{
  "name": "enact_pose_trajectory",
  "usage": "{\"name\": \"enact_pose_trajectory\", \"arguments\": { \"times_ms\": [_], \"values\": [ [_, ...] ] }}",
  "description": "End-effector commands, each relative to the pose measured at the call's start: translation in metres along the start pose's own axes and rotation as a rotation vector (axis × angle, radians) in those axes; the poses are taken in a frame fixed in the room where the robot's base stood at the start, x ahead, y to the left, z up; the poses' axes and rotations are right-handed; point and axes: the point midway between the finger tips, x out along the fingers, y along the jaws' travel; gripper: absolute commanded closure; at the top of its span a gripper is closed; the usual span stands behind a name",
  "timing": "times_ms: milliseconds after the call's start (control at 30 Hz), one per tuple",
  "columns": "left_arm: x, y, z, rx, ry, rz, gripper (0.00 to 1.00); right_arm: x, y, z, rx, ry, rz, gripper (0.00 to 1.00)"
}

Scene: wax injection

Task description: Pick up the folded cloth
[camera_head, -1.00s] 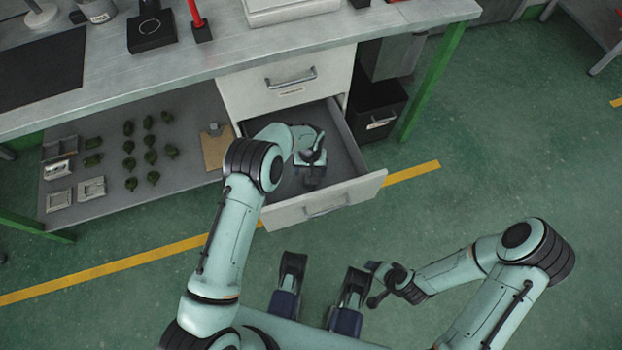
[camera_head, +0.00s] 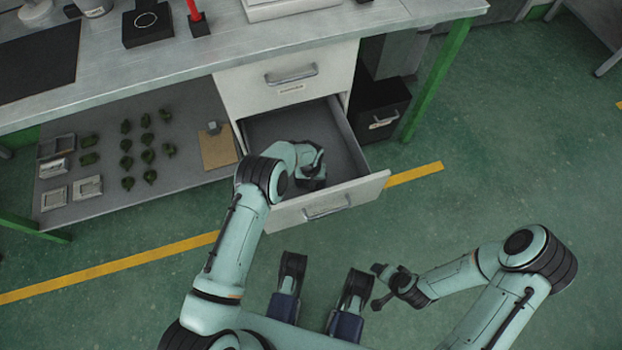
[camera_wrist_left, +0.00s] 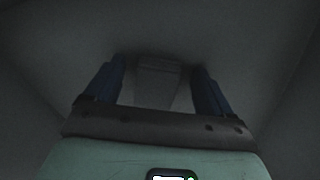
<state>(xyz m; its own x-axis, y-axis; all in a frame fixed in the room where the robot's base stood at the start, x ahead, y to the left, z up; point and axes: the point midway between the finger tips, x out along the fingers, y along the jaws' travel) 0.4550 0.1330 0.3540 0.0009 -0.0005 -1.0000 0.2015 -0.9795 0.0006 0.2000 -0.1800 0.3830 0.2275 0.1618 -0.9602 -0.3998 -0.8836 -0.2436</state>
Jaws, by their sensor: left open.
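My left gripper (camera_head: 312,182) reaches down into the open drawer (camera_head: 352,200). In the left wrist view its two blue fingers (camera_wrist_left: 158,75) are spread apart. A dim grey flat shape (camera_wrist_left: 158,84), perhaps the folded cloth, shows between them.
Drawer walls close in around my left gripper. A shut drawer (camera_head: 290,90) is above, under the worktop (camera_head: 190,65). The shelf (camera_head: 110,190) at left bears several green pieces, metal frames and a clipboard (camera_head: 218,148). A black bin (camera_head: 380,110) stands right of the drawer.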

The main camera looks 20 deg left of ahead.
Motion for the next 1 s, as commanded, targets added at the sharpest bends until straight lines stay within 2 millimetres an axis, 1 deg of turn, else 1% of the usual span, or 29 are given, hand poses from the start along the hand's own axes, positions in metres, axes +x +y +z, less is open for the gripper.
{"name": "enact_pose_trajectory", "arguments": {
  "times_ms": [33,67,100,167,200,233,500,667,767,833,867,1000],
  "values": [
    [0.0,0.0,0.0,0.0,0.0,0.0,0.2,0.0,0.0,0.0,0.0,0.0,0.0,0.22],
    [0.0,0.0,0.0,0.0,0.0,0.0,0.3,0.0,0.0,0.0,0.0,0.0,0.0,0.22],
    [-0.001,0.0,0.0,0.0,0.0,0.0,0.43,0.0,0.0,0.0,0.0,0.0,0.0,0.22],
    [-0.001,0.0,0.0,0.0,0.0,0.0,0.63,0.0,0.0,0.0,0.0,0.0,0.0,0.22],
    [-0.001,0.0,0.0,0.0,0.0,0.0,0.76,0.0,0.0,0.0,0.0,0.001,0.0,0.22],
    [-0.001,0.0,0.0,0.0,-0.001,0.0,0.77,0.0,0.0,0.0,0.0,0.001,0.0,0.22],
    [-0.001,0.0,0.0,0.0,0.0,0.0,0.77,-0.001,-0.001,0.0,-0.001,0.001,-0.001,0.22],
    [-0.01,0.0,0.0,0.0,0.001,0.0,0.77,-0.004,-0.004,-0.004,-0.003,0.013,-0.007,0.22],
    [-0.022,0.0,-0.001,0.0,0.001,0.0,0.77,-0.009,-0.009,-0.01,-0.008,0.032,-0.015,0.22],
    [-0.034,0.0,-0.001,0.0,0.002,0.0,0.77,-0.014,-0.013,-0.016,-0.012,0.051,-0.023,0.22],
    [-0.04,0.0,-0.001,0.001,0.002,0.0,0.77,-0.016,-0.015,-0.016,-0.014,0.05,-0.025,0.22],
    [-0.07,0.001,-0.001,0.001,0.004,0.001,0.77,-0.025,-0.017,0.0,-0.016,0.002,-0.025,0.22]
  ]
}}
